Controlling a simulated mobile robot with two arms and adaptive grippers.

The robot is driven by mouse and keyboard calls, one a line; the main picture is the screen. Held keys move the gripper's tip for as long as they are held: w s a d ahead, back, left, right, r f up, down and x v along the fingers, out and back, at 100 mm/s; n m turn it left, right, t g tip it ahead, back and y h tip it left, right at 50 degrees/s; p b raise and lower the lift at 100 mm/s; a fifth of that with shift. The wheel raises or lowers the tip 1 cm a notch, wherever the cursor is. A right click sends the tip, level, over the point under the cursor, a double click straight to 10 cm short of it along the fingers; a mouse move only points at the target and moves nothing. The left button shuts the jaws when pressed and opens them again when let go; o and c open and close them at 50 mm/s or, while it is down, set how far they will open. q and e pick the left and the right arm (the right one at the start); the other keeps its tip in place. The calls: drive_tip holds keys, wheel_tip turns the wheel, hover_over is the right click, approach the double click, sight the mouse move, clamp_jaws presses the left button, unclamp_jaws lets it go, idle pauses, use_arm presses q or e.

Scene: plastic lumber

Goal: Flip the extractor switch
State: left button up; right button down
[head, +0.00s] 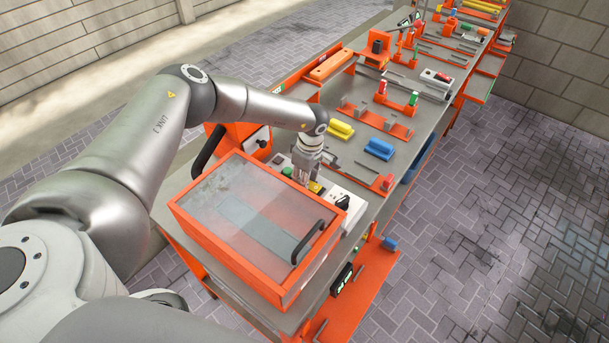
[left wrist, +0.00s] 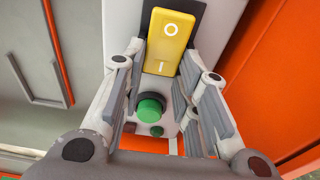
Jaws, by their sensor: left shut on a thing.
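The yellow rocker switch (left wrist: 168,42), marked O and I, sits in a dark frame on a white control box. In the head view its yellow face (head: 316,187) shows just beside my left gripper (head: 305,178). My left gripper reaches down onto the box, and its two fingers (left wrist: 172,75) stand on either side of the switch's lower end in the left wrist view. It is shut on the switch, though the exact contact is hard to see. A green round button (left wrist: 149,107) shows between the fingers. My right gripper is not in view.
An orange case with a clear lid (head: 240,205) and dark handle stands directly in front of the control box. A black knob (head: 343,202) is to the right. Yellow (head: 340,130) and blue (head: 379,149) blocks lie farther along the grey bench (head: 350,165).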

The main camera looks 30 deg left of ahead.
use_arm(q)
drive_tip(key=shift+d+r+y, duration=0.2)
drive_tip(key=shift+d+y, duration=0.05)
drive_tip(key=shift+y, duration=0.55)
drive_tip(key=shift+d+y, duration=0.15)
drive_tip(key=shift+y, duration=0.75)
drive_tip(key=o, duration=1)
drive_tip(key=shift+r, duration=0.1)
drive_tip(key=v, duration=1.2)
drive_tip(key=shift+s, duration=0.25)
